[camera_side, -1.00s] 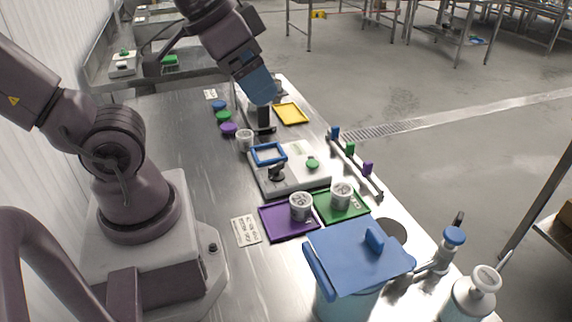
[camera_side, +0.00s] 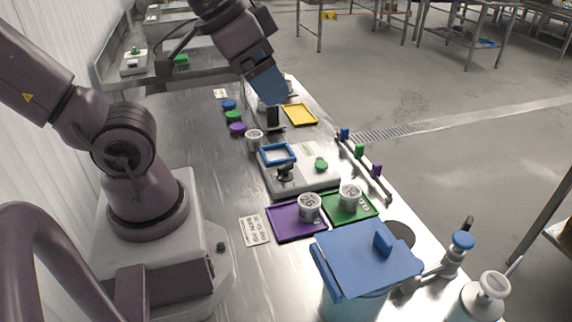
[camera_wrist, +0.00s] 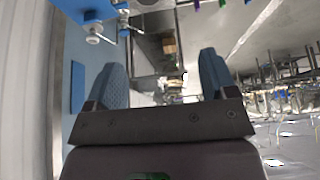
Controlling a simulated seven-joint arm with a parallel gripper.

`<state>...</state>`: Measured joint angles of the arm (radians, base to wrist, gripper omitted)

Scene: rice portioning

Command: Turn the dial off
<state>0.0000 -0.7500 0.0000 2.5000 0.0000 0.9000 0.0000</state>
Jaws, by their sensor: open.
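A white device (camera_side: 300,181) stands mid-bench in the side view. It has a round green knob (camera_side: 321,164) at its right and a small black knob (camera_side: 286,173) at its front left. A blue square frame (camera_side: 278,153) sits on its back left. I cannot tell which knob is the dial, or its setting. My gripper (camera_side: 267,86), with blue fingers, is in the air above the far part of the bench, well apart from the device. In the wrist view my gripper (camera_wrist: 163,62) is open, with nothing between its fingers.
A purple tray (camera_side: 284,230) and a green tray (camera_side: 367,212) hold white cups in front of the device. A blue-lidded bin (camera_side: 350,258) stands nearer. A dark upright stand (camera_side: 273,118) and a yellow tray (camera_side: 300,115) are behind. The bench's left strip is mostly clear.

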